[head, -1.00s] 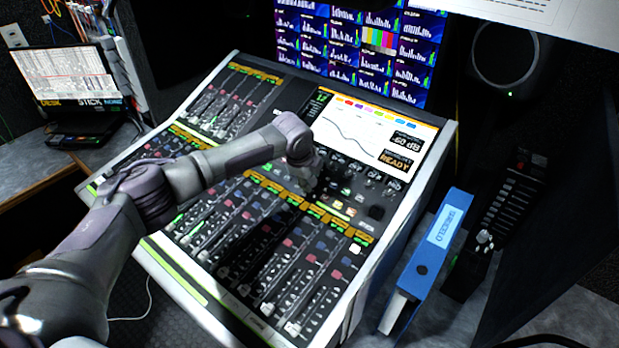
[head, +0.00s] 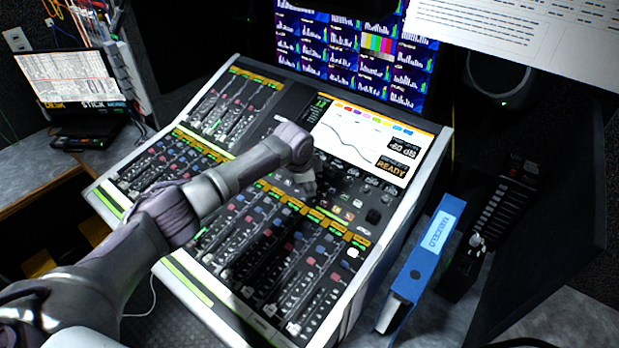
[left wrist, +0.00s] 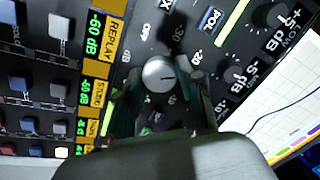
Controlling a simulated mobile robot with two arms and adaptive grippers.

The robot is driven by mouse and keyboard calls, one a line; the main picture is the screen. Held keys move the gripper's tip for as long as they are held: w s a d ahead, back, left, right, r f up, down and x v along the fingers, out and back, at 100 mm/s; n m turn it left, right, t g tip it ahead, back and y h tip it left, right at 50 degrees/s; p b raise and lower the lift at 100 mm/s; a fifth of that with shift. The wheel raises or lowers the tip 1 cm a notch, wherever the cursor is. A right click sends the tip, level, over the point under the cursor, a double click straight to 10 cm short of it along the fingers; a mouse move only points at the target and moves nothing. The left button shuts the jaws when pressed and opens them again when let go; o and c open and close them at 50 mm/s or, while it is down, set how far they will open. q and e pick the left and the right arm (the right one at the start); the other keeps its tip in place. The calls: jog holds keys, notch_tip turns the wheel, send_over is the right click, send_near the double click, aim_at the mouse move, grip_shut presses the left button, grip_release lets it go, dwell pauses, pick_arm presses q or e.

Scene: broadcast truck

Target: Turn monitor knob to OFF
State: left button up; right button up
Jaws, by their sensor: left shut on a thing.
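A round silver-topped knob with a dark pointer line (left wrist: 159,75) sits on the black mixing console panel in the left wrist view. My left gripper (left wrist: 158,84) has a finger on each side of it and is shut on it. The knob stays on the panel. The knob's own label is not clearly readable, and the head view hides it behind my wrist. In the head view my left gripper (head: 309,190) reaches down onto the middle of the mixing console (head: 262,128), just below its screen (head: 362,140). My right gripper is not in view.
Fader rows (head: 270,255) and small knobs and buttons surround the gripper closely. A blue binder (head: 420,265) and a black fader unit (head: 492,225) stand right of the console. A laptop (head: 75,85) is at the left, and a monitor wall (head: 350,50) stands behind.

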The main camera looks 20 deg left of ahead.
pick_arm(q)
jog(key=n+p, duration=0.2)
jog(key=n, duration=0.2)
jog(key=shift+r+n+g, duration=0.1)
jog(key=shift+n+g, duration=0.2)
jog(key=n+p, duration=0.3)
jog(key=n, duration=0.2)
jog(key=shift+h, duration=0.3)
jog(key=n+p, duration=0.2)
jog(key=n, duration=0.3)
jog(key=shift+n, duration=0.4)
jog(key=shift+a+n+h+p, duration=0.15)
jog(key=shift+n+p, duration=0.25)
jog(key=shift+n, duration=0.85)
jog(key=shift+n+h+p, duration=0.15)
jog(key=shift+n+p, duration=0.25)
jog(key=shift+n, duration=0.85)
jog(key=o, duration=1.2)
jog(key=shift+c, duration=0.2)
